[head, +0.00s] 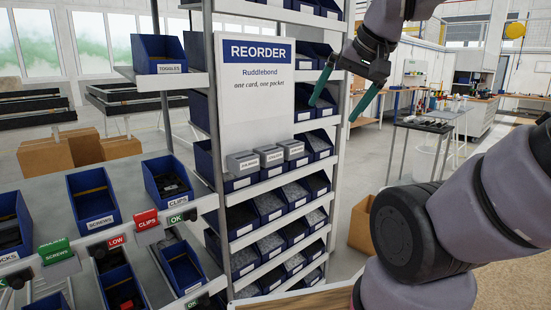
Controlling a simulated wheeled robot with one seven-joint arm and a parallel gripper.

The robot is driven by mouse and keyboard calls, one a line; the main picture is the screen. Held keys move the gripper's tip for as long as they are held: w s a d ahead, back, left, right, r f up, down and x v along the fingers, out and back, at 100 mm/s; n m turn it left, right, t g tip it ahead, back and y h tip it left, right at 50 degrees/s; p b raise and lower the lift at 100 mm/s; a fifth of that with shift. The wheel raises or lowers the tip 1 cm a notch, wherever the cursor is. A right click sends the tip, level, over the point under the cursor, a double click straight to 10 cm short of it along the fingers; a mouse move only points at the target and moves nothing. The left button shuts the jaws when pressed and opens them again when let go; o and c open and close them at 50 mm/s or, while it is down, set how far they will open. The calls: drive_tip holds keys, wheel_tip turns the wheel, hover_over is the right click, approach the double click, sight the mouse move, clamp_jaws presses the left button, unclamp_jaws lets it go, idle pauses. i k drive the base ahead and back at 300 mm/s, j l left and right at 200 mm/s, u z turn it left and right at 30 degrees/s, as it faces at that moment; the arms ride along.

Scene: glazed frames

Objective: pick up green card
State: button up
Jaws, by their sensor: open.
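A green card (56,251) labelled SCREWS stands at the front edge of the shelf at lower left. Its lower part sits in a pale holder. My gripper (332,111) is at upper right, in front of the shelving, with its two green fingers apart and nothing between them. It is well to the right of the green card and higher in the picture. A white REORDER board (254,107) reads "one card, one pocket". Three grey pockets (270,157) sit below it; their labels are too small to read.
A red CLIPS card (146,220) stands right of the green card, by a red LOW tag (116,240) and a green OK tag (176,219). Blue bins (94,193) fill the shelves. A metal post (215,130) rises between card and gripper. Floor shows at right.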

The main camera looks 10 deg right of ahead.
sight(53, 253)
drive_tip(key=u, duration=1.6)
